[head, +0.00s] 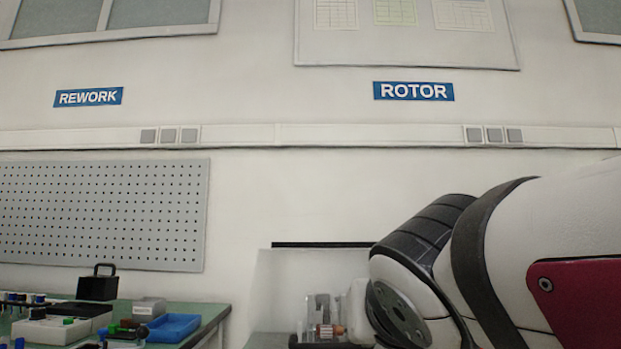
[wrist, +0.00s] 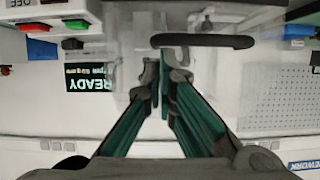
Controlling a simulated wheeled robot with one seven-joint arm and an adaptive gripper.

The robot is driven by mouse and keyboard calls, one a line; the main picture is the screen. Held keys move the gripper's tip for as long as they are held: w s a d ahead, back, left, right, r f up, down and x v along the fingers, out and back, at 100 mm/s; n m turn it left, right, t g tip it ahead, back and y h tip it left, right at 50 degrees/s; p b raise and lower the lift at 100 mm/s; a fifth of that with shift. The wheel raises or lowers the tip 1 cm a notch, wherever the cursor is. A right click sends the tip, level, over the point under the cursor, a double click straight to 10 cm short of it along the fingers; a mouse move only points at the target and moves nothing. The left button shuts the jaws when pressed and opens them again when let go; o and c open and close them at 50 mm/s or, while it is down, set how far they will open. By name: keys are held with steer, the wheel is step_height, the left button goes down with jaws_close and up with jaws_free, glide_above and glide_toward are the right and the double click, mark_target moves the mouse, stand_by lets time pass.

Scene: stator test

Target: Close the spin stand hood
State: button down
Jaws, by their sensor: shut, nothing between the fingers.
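The spin stand (head: 322,304) shows at the bottom of the head view, with a small copper-coloured part in it. A pale, see-through panel that looks like the raised hood (head: 285,285) stands there, with a dark bar along its top edge. My arm hides its right side. In the wrist view, which is upside down, a black bar (wrist: 205,41) that looks like the hood's handle lies just beyond my fingertips. My gripper (wrist: 161,65) is shut and empty, close to the bar's left end. I cannot tell whether they touch. The head view does not show the gripper.
A green bench (head: 205,312) at the lower left holds a blue tray (head: 172,327), a black box (head: 98,284) and small parts. A pegboard (head: 100,215) is on the wall behind. A READY display (wrist: 88,78) and a red button (wrist: 36,27) show in the wrist view.

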mark_target(373, 348)
steer(key=shift+w+d+f, duration=0.1)
steer(key=shift+w+f, duration=0.1)
steer(key=shift+f, duration=0.55)
steer(key=shift+w+f, duration=0.2)
steer(key=shift+f, duration=0.55)
